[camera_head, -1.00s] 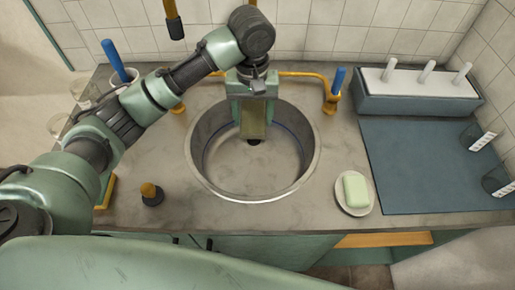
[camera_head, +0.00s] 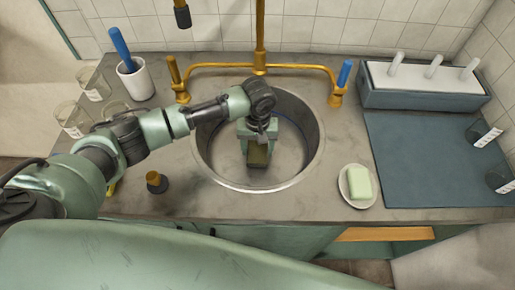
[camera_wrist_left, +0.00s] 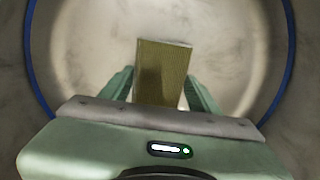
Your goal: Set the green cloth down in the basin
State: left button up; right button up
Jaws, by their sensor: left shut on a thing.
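The basin (camera_head: 309,145) is a round metal sink set in the stone counter, with a blue line around its inside. My left gripper (camera_head: 257,142) points down inside the basin, shut on the green cloth (camera_head: 258,156), which shows as a flat olive-green rectangle. In the left wrist view the cloth (camera_wrist_left: 163,68) sticks out between the two green fingers (camera_wrist_left: 160,92), over the pale basin floor. I cannot tell whether its lower edge touches the floor. The drain is hidden. My right gripper is not in view.
A brass tap (camera_head: 260,62) with two handles stands behind the basin. Soap on a dish (camera_head: 356,186) and a blue mat (camera_head: 430,165) lie at the right. A dark stopper (camera_head: 156,182), a white cup (camera_head: 135,82) and glass jars (camera_head: 92,85) stand at the left.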

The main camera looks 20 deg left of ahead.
aim_at(258, 150)
pick_arm(q)
jog(key=shift+f, duration=0.3)
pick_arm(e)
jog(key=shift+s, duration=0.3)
pick_arm(q)
jog(key=shift+f, duration=0.15)
jog(key=o, duration=1.2)
notch_tip(258, 150, up, 12)
jog(key=shift+r, duration=0.15)
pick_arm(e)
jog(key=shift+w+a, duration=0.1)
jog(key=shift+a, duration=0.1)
